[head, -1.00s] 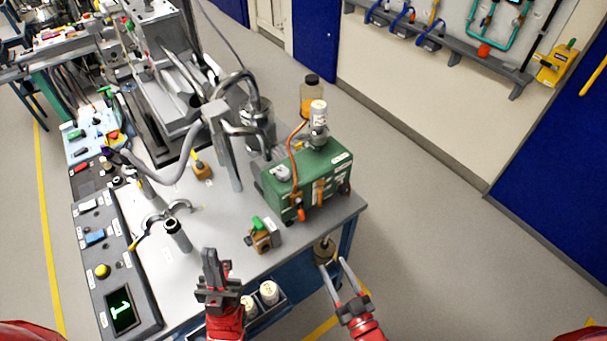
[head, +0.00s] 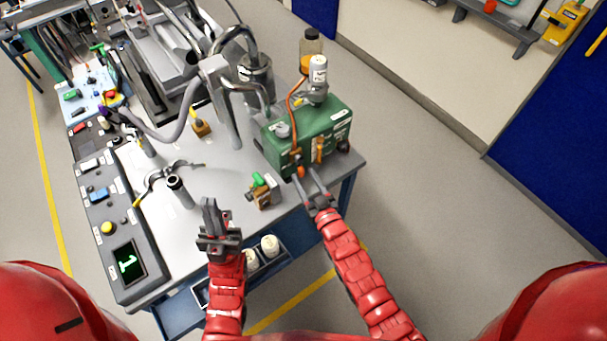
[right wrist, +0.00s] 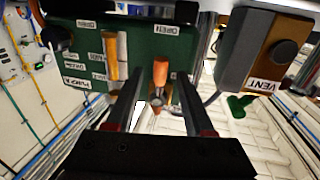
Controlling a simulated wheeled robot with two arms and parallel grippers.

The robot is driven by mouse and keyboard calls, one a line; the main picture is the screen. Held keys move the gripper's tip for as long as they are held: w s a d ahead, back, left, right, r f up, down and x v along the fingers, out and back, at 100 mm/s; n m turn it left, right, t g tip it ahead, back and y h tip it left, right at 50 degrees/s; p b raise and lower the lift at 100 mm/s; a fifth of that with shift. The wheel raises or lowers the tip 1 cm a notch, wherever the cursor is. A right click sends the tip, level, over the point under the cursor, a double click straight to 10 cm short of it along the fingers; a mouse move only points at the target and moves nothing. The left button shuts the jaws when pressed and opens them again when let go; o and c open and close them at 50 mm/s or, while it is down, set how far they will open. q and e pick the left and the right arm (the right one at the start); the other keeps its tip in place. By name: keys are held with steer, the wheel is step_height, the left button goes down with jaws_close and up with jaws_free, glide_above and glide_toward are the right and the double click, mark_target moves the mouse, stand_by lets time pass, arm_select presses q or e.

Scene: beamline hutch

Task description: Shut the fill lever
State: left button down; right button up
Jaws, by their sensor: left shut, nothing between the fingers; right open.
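A green box (head: 310,135) at the table's right end carries two orange levers on its front. The left lever (head: 298,163) hangs down with an orange-red grip; it also shows in the right wrist view (right wrist: 160,70). The other lever (head: 319,149) is to its right in the head view. I cannot read which is marked fill. My right gripper (head: 306,179) is open at the box front. In the right wrist view, the orange-red grip appears between its fingers, with gaps on both sides; contact is not visible. My left gripper (head: 213,218) is shut and empty near the table's front edge.
A small brown block with a green handle (head: 263,190) stands between my grippers; the wrist view shows a VENT label (right wrist: 263,85). A bottle (head: 311,50) stands behind the box. White jars (head: 269,245) sit in a tray below the table edge.

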steer(key=shift+x, duration=0.75)
jaws_close()
stand_by(0.9)
